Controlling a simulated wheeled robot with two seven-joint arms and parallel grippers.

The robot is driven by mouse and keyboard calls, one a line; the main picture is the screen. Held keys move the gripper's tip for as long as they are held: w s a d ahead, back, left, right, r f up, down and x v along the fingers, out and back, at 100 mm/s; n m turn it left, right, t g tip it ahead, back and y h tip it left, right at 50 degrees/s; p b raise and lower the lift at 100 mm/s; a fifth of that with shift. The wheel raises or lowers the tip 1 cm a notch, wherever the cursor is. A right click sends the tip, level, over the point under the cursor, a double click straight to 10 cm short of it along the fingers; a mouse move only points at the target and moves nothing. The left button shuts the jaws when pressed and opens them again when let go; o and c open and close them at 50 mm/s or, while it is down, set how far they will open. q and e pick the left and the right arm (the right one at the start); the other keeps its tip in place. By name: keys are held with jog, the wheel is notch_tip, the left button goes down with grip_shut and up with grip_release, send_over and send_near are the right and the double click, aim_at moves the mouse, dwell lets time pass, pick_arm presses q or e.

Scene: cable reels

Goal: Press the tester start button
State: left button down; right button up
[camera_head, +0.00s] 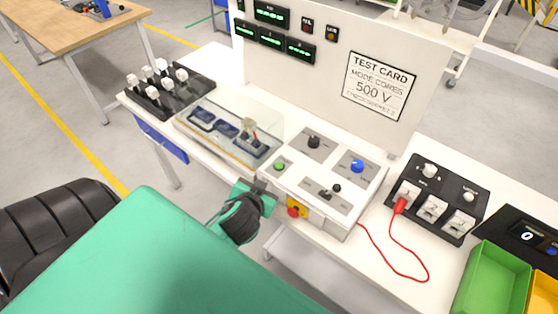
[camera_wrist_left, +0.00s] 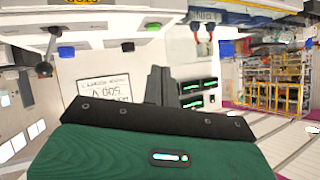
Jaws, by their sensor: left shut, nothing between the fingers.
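The tester (camera_head: 325,178) is a white panel on the bench with knobs, a lever and a green start button (camera_head: 279,166) at its left. The button also shows in the left wrist view (camera_wrist_left: 153,26), above the fingers. My left gripper (camera_head: 262,184) is just in front of the tester's left front corner, close to the button. In the wrist view its dark fingers (camera_wrist_left: 157,84) are shut together with nothing between them. I cannot tell exactly how far the fingertips are from the button, but no contact shows. My right gripper is out of view.
A red stop knob (camera_head: 294,211) on yellow sits on the tester's front. A clear-lidded box (camera_head: 230,132) stands left of it. A socket block (camera_head: 437,198) with a red cable (camera_head: 398,250) is to the right, near a green bin (camera_head: 492,280). An upright test card panel (camera_head: 340,75) stands behind.

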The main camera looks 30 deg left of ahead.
pick_arm(q)
jog(key=w+d+r+m+t+h, duration=0.1)
jog(key=w+r+m+t+h, duration=0.3)
jog(key=r, duration=0.4)
jog(key=w+d+r+m+t+h, duration=0.2)
jog(key=w+r+m+t+h, duration=0.1)
jog(key=w+r+t, duration=0.4)
jog(key=w+d+f+m+g+h, duration=0.1)
jog(key=d+m+g+h, duration=0.2)
jog(key=m+g+h, duration=0.35)
jog(key=w+a+f+m+g+y, duration=0.1)
jog(key=a+f+g+y, duration=0.3)
jog(key=a+f+g, duration=0.4)
jog(key=w+a+f+p, duration=0.1)
jog(key=a+f, duration=0.2)
jog(key=shift+m+y, duration=0.35)
jog(key=shift+f, duration=0.2)
